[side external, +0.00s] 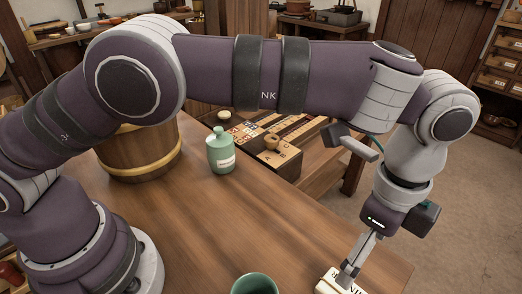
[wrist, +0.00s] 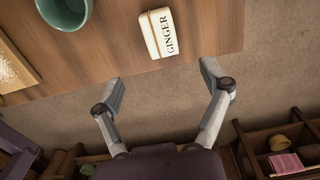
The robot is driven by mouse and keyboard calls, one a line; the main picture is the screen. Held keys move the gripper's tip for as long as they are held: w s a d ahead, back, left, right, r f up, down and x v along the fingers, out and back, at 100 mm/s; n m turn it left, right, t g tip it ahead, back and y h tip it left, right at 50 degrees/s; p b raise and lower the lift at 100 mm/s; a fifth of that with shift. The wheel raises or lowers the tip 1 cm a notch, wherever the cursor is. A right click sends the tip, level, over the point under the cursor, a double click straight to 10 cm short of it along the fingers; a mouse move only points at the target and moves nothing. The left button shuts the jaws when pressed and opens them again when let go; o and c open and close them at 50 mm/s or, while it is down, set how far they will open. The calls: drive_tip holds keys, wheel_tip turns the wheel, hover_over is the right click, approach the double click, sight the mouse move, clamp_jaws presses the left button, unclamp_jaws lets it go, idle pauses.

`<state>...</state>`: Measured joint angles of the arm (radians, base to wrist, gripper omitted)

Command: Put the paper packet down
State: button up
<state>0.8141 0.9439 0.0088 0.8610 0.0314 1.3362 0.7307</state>
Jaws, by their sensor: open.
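The paper packet (wrist: 162,33) is cream with the dark word GINGER on it. In the wrist view it lies on the wooden table (wrist: 210,25) close to the edge. In the side view the packet (side external: 328,286) is at the bottom, partly cut off by the frame and partly covered by my fingers. My gripper (wrist: 162,82) is open in the wrist view, its fingers spread wide with nothing between them. The packet is ahead of the fingertips, apart from them in that view. In the side view my gripper (side external: 348,278) points down at the packet; contact cannot be told.
A green cup (wrist: 66,8) stands left of the packet. A board with pale grain (wrist: 14,70) is at the left edge. A lidded green jar (side external: 221,150), a wooden bucket (side external: 140,155) and a game board (side external: 275,165) are farther back. The middle of the table is clear.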

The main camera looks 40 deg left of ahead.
drive_tip(key=w+a+r+n+t+h, duration=0.1)
drive_tip(key=w+a+r+n+t, duration=0.1)
drive_tip(key=a+r+n, duration=0.7)
drive_tip(key=s+a+n+t, duration=0.1)
drive_tip(key=s+a+n, duration=0.3)
drive_tip(key=a, duration=0.4)
drive_tip(key=s+a+n+t+y, duration=0.1)
drive_tip(key=s+a+n+t, duration=0.1)
drive_tip(key=s+a+n, duration=0.3)
drive_tip(key=s+a, duration=0.1)
drive_tip(key=a, duration=0.3)
drive_tip(key=shift+r+t, duration=0.15)
drive_tip(key=shift+t, duration=0.15)
drive_tip(key=shift+o, duration=0.2)
